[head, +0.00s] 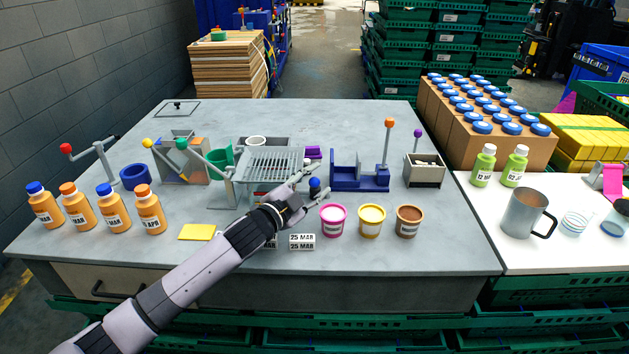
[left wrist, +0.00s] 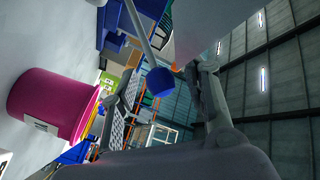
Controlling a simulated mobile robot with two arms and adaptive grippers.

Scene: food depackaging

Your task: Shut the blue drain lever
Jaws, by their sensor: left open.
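The blue drain lever shows as a blue ball knob (head: 315,184) at the front right of a grey slotted drain rack (head: 272,164) in the head view. In the left wrist view the blue knob (left wrist: 159,81) sits on the end of a thin grey rod, ahead of my gripper. My left gripper (head: 303,190) is open, with its fingers spread around the knob's place. I cannot tell whether a finger touches the knob. My arm hides part of the table below the rack. My right gripper is not in view.
A pink tub (head: 333,220), a yellow tub (head: 371,221) and a brown tub (head: 409,221) stand close to the right of my gripper. A blue fixture (head: 360,181) with an orange-knobbed lever stands behind them. Several orange bottles line the left. The table's front right is clear.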

